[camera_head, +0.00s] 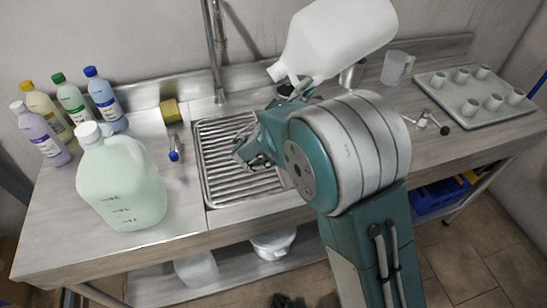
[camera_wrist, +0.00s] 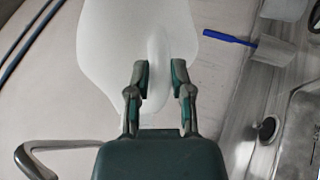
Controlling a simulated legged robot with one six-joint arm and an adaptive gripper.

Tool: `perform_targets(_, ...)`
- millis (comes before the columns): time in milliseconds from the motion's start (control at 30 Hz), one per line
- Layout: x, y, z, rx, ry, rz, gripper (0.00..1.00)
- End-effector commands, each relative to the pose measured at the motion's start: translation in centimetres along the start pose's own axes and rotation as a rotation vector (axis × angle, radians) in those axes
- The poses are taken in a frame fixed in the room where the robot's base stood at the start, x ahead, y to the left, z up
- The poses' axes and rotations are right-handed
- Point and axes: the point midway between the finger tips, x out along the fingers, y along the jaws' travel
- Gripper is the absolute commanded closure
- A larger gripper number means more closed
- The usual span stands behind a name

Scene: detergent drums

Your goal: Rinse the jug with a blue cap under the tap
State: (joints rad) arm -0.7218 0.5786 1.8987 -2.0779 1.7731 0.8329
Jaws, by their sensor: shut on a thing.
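A white jug (camera_head: 340,38) is in the air above the back of the counter, tilted with its neck toward the lower left. No blue cap shows on its neck. My gripper (camera_head: 298,88) is below the jug, partly hidden by my arm. In the wrist view my gripper (camera_wrist: 160,76) has a finger on each side of the handle of the jug (camera_wrist: 110,45) and is shut on it. The tap (camera_head: 214,50) is a tall metal pipe behind the ridged sink (camera_head: 203,165), left of the jug. Its outlet is not clear to me.
A large jug of pale green liquid (camera_head: 120,185) with a white cap stands left of the sink. Several coloured bottles (camera_head: 72,105) stand behind it, one blue-capped. A yellow sponge (camera_head: 171,111) lies nearby. A clear beaker (camera_head: 397,67) and a tray of cups (camera_head: 440,88) are at right.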

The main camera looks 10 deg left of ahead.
Motion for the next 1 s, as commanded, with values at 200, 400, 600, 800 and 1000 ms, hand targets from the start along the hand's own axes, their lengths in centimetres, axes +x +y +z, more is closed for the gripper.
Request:
perform_targets(200, 0.05, 0.08, -0.01, 0.058, -0.017, -0.125, 1.0)
perform_targets(400, 0.11, 0.35, 0.01, 0.154, -0.044, -0.332, 1.0)
perform_targets(600, 0.11, 0.15, 0.01, 0.237, -0.071, -0.535, 1.0)
perform_targets(800, 0.15, 0.2, 0.02, 0.281, -0.084, -0.635, 1.0)
perform_targets(1000, 0.21, 0.18, 0.05, 0.377, -0.113, -0.852, 1.0)
